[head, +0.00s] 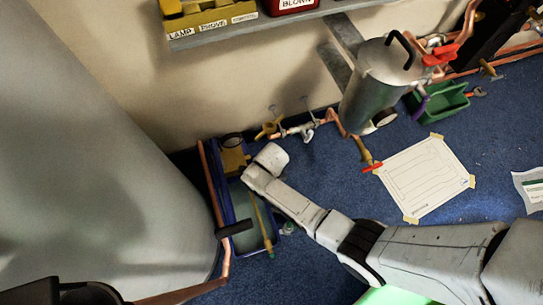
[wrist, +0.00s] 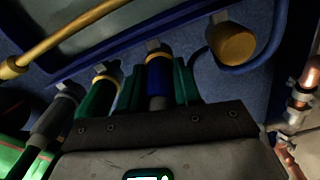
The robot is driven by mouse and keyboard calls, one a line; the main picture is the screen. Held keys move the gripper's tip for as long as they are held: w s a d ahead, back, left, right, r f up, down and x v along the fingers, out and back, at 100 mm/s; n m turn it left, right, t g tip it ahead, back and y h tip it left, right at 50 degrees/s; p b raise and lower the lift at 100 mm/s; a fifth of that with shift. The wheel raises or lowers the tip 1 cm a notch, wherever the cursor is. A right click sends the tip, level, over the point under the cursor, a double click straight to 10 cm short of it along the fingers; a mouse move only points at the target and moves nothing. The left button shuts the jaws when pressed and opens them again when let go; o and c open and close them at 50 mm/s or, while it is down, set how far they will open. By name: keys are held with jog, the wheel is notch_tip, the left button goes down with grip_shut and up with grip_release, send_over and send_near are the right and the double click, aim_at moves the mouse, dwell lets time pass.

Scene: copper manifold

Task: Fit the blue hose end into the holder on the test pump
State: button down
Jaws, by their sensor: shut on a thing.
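My gripper (wrist: 158,84) shows in the wrist view, its green fingers closed on either side of the blue hose end (wrist: 159,72). The hose end has a brass-coloured ring and a pale tip pointing toward the blue trough. A green hose end (wrist: 99,100) and a dark grey one (wrist: 58,112) sit beside it on the left. The test pump appears as a blue-rimmed trough (head: 217,180) in the head view, with its rim (wrist: 190,10) across the top of the wrist view. In the head view my wrist hides the fingers and the hose end. Whether the tip touches a holder is unclear.
A brass knob (wrist: 234,43) stands right of the blue hose end. A metal canister (head: 375,85) and taped paper (head: 424,178) are farther right.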

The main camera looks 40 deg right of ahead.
jog(key=c, duration=0.7)
grip_release()
notch_tip(320, 180, up, 11)
jog(key=p, duration=0.5)
jog(key=shift+f, duration=0.1)
jog(key=s+d+r+n+t, duration=0.1)
jog(key=s+d+r+n, duration=0.3)
jog(key=s+r+n, duration=0.65)
jog(key=s+d+r+n, duration=0.4)
jog(key=s+r+n, duration=0.3)
jog(key=n, duration=0.6)
notch_tip(320, 180, up, 23)
jog(key=p, duration=2.2)
jog(key=shift+w+f, duration=0.15)
jog(key=shift+w, duration=0.25)
